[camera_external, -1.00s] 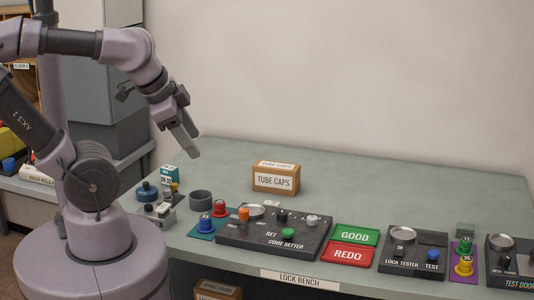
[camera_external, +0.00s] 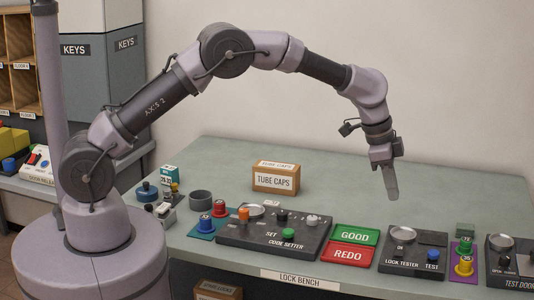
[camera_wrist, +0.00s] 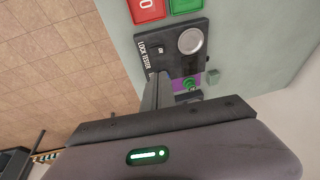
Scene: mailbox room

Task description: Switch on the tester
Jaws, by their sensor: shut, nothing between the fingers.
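The lock tester (camera_external: 416,256) is a dark panel on the bench, right of the GOOD and REDO pads. My gripper (camera_external: 391,196) is shut and empty, pointing down in the air above the tester, touching nothing. In the wrist view the tester (camera_wrist: 170,52) lies beyond my fingers (camera_wrist: 158,78), with its dish and ON label visible. The switch position is too small to tell.
The code setter (camera_external: 262,236) with several knobs stands left of the GOOD pad (camera_external: 356,235) and REDO pad (camera_external: 348,254). A purple base (camera_external: 455,273) with stacked coloured pieces and another panel (camera_external: 505,266) stand close right. A TUBE CAPS box (camera_external: 276,179) sits behind; the back bench is clear.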

